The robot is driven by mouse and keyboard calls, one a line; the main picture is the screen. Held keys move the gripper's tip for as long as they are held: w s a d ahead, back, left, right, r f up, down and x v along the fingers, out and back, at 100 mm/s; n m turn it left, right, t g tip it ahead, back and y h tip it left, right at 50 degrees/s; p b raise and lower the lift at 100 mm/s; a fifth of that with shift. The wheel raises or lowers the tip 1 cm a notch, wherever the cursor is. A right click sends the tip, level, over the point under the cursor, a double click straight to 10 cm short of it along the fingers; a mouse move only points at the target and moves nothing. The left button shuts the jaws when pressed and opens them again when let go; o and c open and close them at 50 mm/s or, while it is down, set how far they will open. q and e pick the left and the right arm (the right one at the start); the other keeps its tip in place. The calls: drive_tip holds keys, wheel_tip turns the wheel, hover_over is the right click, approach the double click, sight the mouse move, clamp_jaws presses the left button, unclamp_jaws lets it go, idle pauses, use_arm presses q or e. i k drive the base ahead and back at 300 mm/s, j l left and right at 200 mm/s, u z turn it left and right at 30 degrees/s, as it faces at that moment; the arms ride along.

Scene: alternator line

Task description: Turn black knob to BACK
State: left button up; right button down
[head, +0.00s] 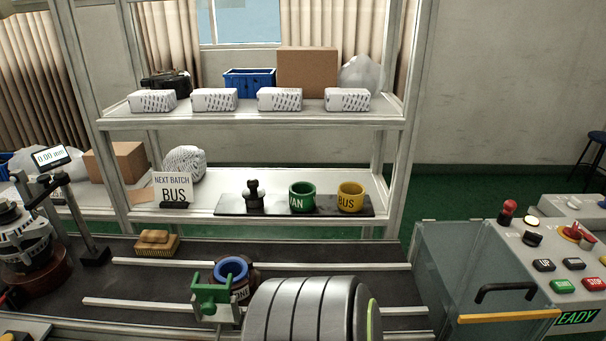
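The control panel (520,252) is at the right, with a sloping top. Neither of my grippers is in view.
A red-topped post (507,211), a red stop button (574,232), black buttons (544,265), a green button (562,286) and a red button (592,284) surround the knob. A clear guard (455,265) with a black handle (505,290) stands at the panel's left.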

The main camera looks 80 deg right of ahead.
sight(532, 239)
drive_tip(key=z, duration=0.55)
drive_tip(key=l+z, duration=0.1)
drive_tip(key=z, duration=0.95)
drive_tip(key=l+z, duration=0.1)
drive_tip(key=z, duration=0.95)
drive_tip(key=l+z, duration=0.1)
drive_tip(key=z, duration=0.95)
drive_tip(key=i+z, duration=0.1)
drive_tip(key=z, duration=0.45)
